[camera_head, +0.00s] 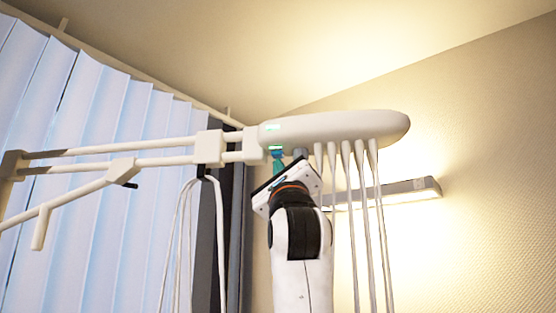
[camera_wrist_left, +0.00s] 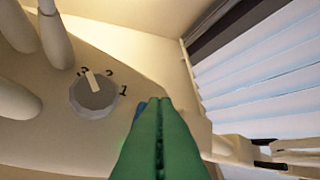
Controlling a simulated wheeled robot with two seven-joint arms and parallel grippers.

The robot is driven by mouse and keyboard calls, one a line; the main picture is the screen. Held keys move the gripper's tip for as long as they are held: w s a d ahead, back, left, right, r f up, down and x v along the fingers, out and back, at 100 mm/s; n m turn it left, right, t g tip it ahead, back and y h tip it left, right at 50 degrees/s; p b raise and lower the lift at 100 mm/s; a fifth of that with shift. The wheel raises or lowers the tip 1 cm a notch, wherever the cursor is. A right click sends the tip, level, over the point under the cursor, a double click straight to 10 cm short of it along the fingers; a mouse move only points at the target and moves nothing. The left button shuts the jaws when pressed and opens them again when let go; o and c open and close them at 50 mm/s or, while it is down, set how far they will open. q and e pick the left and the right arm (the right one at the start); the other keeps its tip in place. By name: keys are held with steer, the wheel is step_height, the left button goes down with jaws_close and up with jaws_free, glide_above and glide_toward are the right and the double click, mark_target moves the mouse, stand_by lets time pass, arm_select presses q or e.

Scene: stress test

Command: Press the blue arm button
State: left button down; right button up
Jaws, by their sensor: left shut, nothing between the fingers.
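A pale, rounded equipment head (camera_head: 345,126) hangs from a jointed white arm in the head view. My left gripper (camera_head: 278,162) reaches up from below to its left end, with teal-green fingers just under the housing. In the left wrist view the green fingers (camera_wrist_left: 158,102) are shut together and hold nothing. A small blue patch, seemingly the blue arm button (camera_wrist_left: 141,107), shows at the left edge of the fingertips on the underside of the housing. The fingers hide most of it. I cannot tell whether they touch it. My right gripper is in neither view.
A grey dial (camera_wrist_left: 93,95) with numbers sits beside the fingers on the underside. Several pale hanging handpieces (camera_head: 346,150) are close to the right of my wrist. Looped cables (camera_head: 185,220) hang left. A wall lamp (camera_head: 400,190) and window blinds (camera_head: 90,130) are behind.

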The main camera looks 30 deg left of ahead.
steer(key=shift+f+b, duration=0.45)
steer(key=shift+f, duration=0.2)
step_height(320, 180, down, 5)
steer(key=b, duration=0.5)
stand_by(0.4)
